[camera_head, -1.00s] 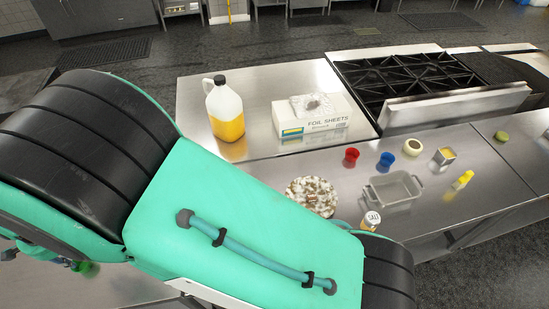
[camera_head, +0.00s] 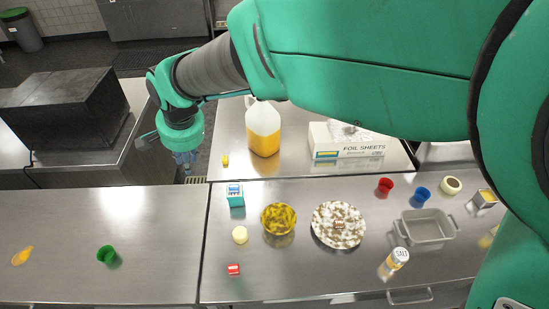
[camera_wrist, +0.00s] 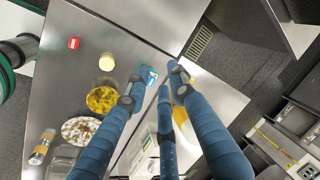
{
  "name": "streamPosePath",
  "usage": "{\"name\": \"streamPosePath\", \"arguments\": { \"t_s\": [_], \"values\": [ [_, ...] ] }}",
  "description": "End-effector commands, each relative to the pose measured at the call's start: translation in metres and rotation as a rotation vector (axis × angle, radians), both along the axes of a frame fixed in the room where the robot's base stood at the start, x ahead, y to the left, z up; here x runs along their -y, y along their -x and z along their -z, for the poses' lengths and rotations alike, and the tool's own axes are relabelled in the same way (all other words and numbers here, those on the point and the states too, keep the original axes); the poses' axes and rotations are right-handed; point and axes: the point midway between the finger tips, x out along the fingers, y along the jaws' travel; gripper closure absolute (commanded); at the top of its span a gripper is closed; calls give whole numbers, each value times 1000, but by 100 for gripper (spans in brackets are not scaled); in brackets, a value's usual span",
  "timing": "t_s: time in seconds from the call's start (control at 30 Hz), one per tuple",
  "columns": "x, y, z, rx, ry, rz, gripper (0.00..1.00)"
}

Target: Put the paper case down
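Small cup-shaped cases stand on the front counter: a green one (camera_head: 107,255) alone on the left, a red one (camera_head: 386,186) and a blue one (camera_head: 422,194) together on the right. I cannot tell for sure which is the paper case. My gripper (camera_head: 186,160) hangs at the end of my arm, beyond the counter's back edge, left of the jug. The green case is not in the wrist view.
The front counter (camera_head: 150,225) holds a marbled plate (camera_head: 338,246), yellow bowl (camera_head: 279,217), salt shaker (camera_head: 393,263), glass dish (camera_head: 427,228) and small boxes. A jug (camera_head: 263,130) and foil box (camera_head: 345,146) stand behind. The left counter is mostly bare.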

Motion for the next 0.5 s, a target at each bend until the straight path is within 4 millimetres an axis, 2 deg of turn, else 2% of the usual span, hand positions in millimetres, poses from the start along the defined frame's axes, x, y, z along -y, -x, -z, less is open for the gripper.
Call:
{"name": "streamPosePath", "arguments": {
  "t_s": [0.03,0.1,0.27,0.5],
  "values": [
    [27,-1,-14,17,2,-2,76],
    [61,0,-29,36,11,-15,76],
    [134,12,-57,82,35,-47,76],
    [234,48,-86,149,85,-91,76]
  ]
}}
